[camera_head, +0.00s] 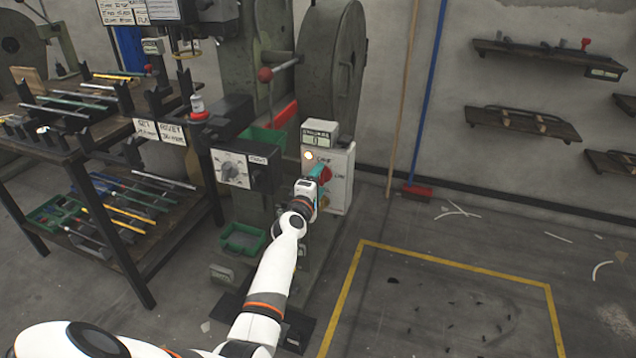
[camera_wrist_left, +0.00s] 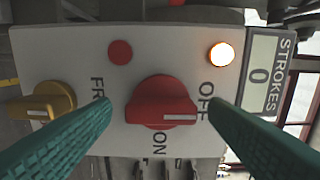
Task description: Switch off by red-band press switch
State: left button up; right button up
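The press (camera_head: 333,62) is grey-green, with a red strip (camera_head: 284,115) low on its body. Its white control box (camera_head: 341,188) carries a red rotary switch (camera_wrist_left: 160,103). The switch's white mark points right in the left wrist view, toward the OFF label (camera_wrist_left: 207,101); the ON label (camera_wrist_left: 157,143) is below. The lamp (camera_wrist_left: 221,54) beside OFF glows orange-white. My left gripper (camera_head: 321,172) is at the box, with its teal fingers open on either side of the switch. Contact cannot be told. My right gripper is out of view.
A yellow knob (camera_wrist_left: 50,100) and a dark red round part (camera_wrist_left: 120,52) share the panel. The strokes counter (camera_head: 320,134) reads 0. A grey dial box (camera_head: 244,168) stands left of my gripper, near a tool-laden workbench (camera_head: 150,262). Floor inside the yellow outline (camera_head: 455,264) is mostly clear.

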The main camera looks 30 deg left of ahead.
pick_arm(q)
jog(key=p+v, duration=0.2)
jog(key=v, duration=1)
jog(key=shift+p, duration=0.35)
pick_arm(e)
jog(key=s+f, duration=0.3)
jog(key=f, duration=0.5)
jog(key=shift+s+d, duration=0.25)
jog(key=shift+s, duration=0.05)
